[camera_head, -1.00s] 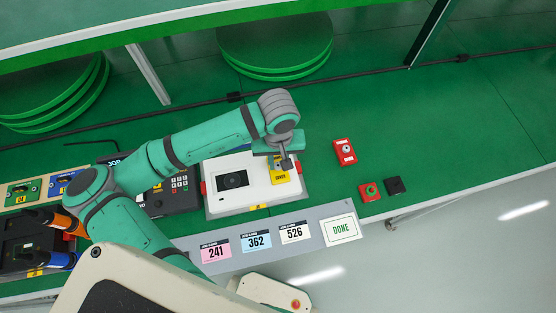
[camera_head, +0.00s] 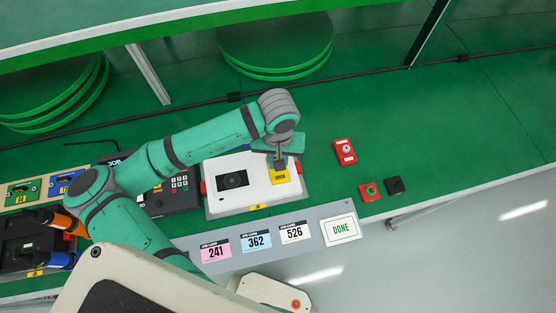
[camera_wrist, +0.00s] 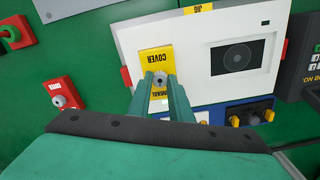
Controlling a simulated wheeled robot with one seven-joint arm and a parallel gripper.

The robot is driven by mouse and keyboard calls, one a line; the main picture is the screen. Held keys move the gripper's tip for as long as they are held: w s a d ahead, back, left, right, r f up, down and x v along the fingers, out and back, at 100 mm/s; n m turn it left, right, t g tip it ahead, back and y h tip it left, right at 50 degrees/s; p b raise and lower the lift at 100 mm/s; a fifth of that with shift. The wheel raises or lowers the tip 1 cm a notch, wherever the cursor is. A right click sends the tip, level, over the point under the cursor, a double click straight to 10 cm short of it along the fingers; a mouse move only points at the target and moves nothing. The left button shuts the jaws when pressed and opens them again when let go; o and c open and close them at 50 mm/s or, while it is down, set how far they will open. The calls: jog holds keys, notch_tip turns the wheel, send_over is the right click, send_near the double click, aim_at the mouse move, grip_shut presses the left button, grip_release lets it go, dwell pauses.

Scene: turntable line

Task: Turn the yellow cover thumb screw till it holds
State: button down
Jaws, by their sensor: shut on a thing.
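The yellow cover (camera_head: 280,177) lies at the right end of the white jig box, marked "COVER". It also shows in the wrist view (camera_wrist: 156,56). The grey thumb screw (camera_wrist: 160,82) sits on the cover, between my fingertips. My gripper (camera_wrist: 160,88) is shut on the thumb screw, pointing down at the cover. In the head view my gripper (camera_head: 277,160) stands over the far part of the cover and hides the screw. I cannot tell how tight the screw is.
The white jig box (camera_head: 215,200) has a dark window. A red key box (camera_head: 344,151), a red button box (camera_head: 370,191) and a black block (camera_head: 394,186) lie to the right. Job cards and a DONE card (camera_head: 342,229) line the front edge. A keypad unit (camera_head: 178,194) stands left.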

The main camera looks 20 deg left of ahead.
jog(key=m, duration=0.5)
jog(key=shift+m, duration=2.5)
jog(key=c, duration=1.6)
grip_release()
notch_tip(320, 180, up, 11)
jog(key=shift+f, duration=0.1)
